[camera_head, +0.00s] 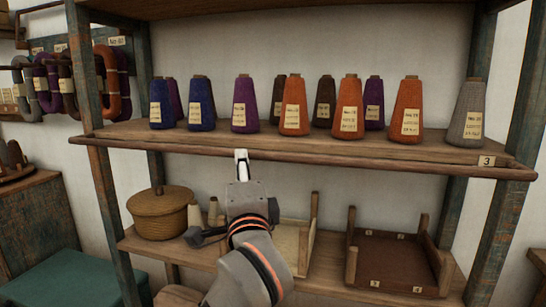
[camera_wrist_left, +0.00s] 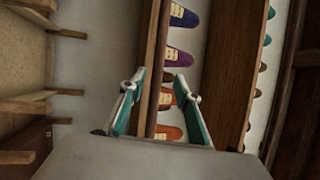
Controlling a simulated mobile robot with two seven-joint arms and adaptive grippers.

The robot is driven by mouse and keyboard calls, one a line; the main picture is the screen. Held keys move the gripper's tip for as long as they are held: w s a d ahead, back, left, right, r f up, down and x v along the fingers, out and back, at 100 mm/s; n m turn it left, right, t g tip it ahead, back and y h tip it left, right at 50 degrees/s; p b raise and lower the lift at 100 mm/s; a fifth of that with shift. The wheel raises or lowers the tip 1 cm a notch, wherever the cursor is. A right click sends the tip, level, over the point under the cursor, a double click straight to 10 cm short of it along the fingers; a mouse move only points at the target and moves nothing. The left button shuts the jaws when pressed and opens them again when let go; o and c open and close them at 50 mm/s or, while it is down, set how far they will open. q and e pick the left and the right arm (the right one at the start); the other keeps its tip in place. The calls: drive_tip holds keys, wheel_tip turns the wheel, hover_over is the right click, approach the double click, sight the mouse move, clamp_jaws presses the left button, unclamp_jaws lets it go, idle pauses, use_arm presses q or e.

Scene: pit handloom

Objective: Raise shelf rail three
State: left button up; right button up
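The shelf rail three (camera_head: 380,160) is a long round brown bar along the front edge of the middle shelf, beside a small tag (camera_head: 486,161) marked 3. It lies low at the shelf edge, below the cones' labels. My left gripper (camera_head: 241,158) is at the rail, left of its middle. In the left wrist view my gripper (camera_wrist_left: 157,88) is open, its two teal-sided fingers on either side of the rail (camera_wrist_left: 157,50). Whether they touch it I cannot tell. My right gripper is out of view.
Several yarn cones (camera_head: 348,108) in blue, purple, orange, brown and grey stand on the shelf behind the rail. Below are a lidded round basket (camera_head: 160,212) and a brown tray (camera_head: 393,263). Blue-brown posts (camera_head: 108,200) flank the shelves. Yarn skeins (camera_head: 68,85) hang at left.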

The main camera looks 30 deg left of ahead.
use_arm(q)
drive_tip(key=shift+h, duration=0.4)
drive_tip(key=x, duration=0.7)
drive_tip(key=shift+w+d+r+p, duration=0.1)
drive_tip(key=shift+w+p, duration=0.2)
drive_tip(key=shift+w, duration=0.25)
clamp_jaws()
